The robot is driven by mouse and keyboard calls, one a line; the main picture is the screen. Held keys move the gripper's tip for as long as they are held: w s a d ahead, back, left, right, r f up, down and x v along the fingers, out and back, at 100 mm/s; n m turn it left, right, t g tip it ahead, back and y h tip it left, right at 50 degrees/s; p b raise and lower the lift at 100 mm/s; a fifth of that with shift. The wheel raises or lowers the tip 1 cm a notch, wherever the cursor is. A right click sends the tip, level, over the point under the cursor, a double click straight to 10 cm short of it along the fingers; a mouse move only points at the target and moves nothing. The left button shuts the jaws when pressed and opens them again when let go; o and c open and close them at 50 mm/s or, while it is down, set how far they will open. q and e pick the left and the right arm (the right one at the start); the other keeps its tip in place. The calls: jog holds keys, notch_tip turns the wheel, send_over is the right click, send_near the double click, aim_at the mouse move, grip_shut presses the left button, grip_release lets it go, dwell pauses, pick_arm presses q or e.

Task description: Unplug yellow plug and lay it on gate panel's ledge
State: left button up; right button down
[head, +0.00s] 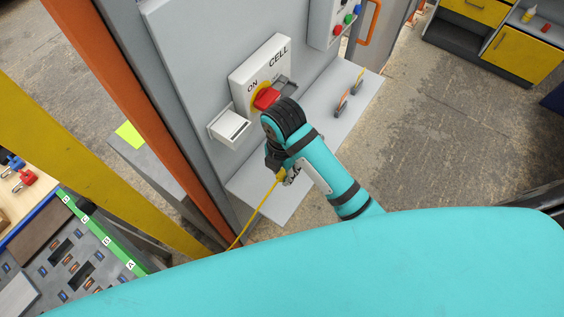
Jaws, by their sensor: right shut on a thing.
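The yellow plug (281,174) shows only in part at the end of its yellow cable (258,211). My right gripper (284,177) is shut on it, mostly hidden behind my teal arm. The plug is apart from the white socket box (229,126) on the grey gate panel (193,50) and appears over the near part of the panel's ledge (257,193). I cannot tell whether it touches the ledge. My left gripper is not in view.
A CELL switch with a red knob (267,98) sits above the ledge. Two orange-and-grey items (343,103) stand on the far ledge. A control box (331,20) with coloured buttons is beyond. An orange post (120,85) and a yellow post (80,150) flank the left.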

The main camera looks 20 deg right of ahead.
aim_at(283, 177)
jog(key=shift+d, duration=0.1)
jog(key=shift+w+f, duration=0.1)
jog(key=shift+f, duration=0.15)
notch_tip(283, 177, down, 3)
jog(key=shift+f+b, duration=0.1)
jog(key=shift+b, duration=0.45)
jog(key=shift+f, duration=0.8)
jog(key=shift+f+b, duration=0.4)
jog(key=shift+f, duration=0.2)
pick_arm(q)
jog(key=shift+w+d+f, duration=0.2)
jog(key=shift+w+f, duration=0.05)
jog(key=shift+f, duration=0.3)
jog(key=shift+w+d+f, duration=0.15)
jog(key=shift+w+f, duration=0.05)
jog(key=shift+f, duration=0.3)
pick_arm(e)
jog(key=shift+f, duration=0.35)
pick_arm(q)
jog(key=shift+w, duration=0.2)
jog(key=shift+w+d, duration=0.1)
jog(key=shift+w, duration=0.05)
pick_arm(e)
jog(key=c, duration=1)
grip_release()
jog(key=shift+c, duration=0.2)
